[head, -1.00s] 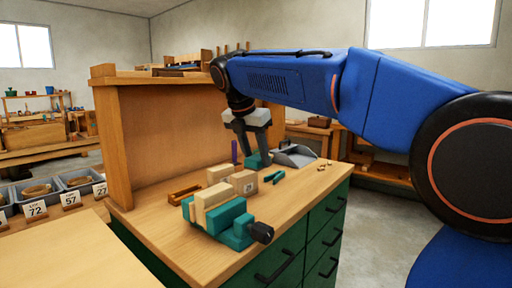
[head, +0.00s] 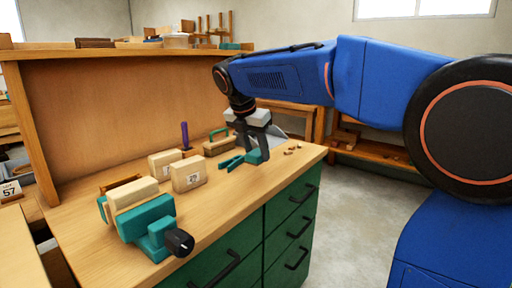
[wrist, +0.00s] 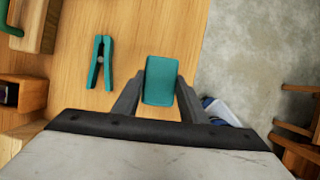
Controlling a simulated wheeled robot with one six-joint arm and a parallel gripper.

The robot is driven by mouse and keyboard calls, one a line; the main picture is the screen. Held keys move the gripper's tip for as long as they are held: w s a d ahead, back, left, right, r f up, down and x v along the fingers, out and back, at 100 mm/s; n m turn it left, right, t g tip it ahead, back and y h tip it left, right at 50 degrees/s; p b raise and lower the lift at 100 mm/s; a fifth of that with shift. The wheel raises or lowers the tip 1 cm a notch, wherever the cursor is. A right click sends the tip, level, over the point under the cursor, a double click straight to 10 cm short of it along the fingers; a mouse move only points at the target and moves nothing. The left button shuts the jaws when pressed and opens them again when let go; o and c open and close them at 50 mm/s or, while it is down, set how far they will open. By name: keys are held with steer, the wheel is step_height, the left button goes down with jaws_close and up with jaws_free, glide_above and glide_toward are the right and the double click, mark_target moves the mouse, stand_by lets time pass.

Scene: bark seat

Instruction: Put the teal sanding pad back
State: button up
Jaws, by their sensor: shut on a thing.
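The teal sanding pad (head: 254,156) is a small block between the fingers of my gripper (head: 256,150), near the right end of the workbench top. In the wrist view the pad (wrist: 160,80) shows from above, with a finger of my gripper (wrist: 160,92) on each side. The gripper is shut on it. I cannot tell how much room is between the pad and the bench top. A teal clamp (head: 231,163) lies just left of it on the bench; it also shows in the wrist view (wrist: 100,62).
A teal vise (head: 150,222) holding a pale block stands at the bench's front left. Two labelled blocks (head: 188,174), a teal-handled brush (head: 219,143) and a purple tool (head: 185,136) stand behind. A grey dustpan (head: 276,133) is partly hidden by my gripper. Wood bits (head: 292,150) lie right.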

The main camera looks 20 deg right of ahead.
mark_target(256, 178)
steer(key=shift+f, duration=2.55)
steer(key=shift+f, duration=0.25)
steer(key=o, duration=1.6)
steer(key=shift+r, duration=3.45)
